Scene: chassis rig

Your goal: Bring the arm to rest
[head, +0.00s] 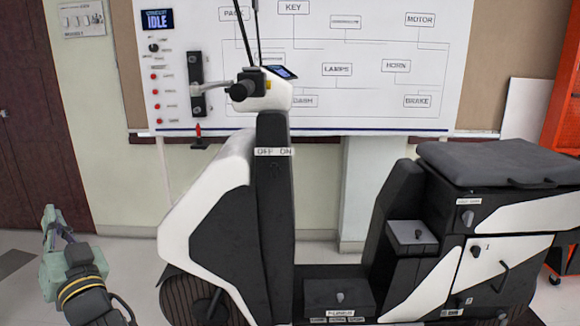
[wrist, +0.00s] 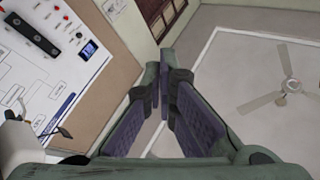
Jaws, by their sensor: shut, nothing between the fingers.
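My gripper (wrist: 163,74) shows in the wrist view, its two purple-padded fingers meeting at the dark tips. It is shut and holds nothing. It is raised in open air with the ceiling behind it and touches nothing that I can see. In the head view, part of my green and dark arm shows low at the left, left of the scooter rig (head: 222,215) and apart from it.
The white circuit board (head: 330,110) hangs on the wall behind the scooter; it also shows in the wrist view (wrist: 45,90). A ceiling fan (wrist: 290,85) is far overhead. An orange rack (head: 566,90) stands at the right. Floor at the far left is clear.

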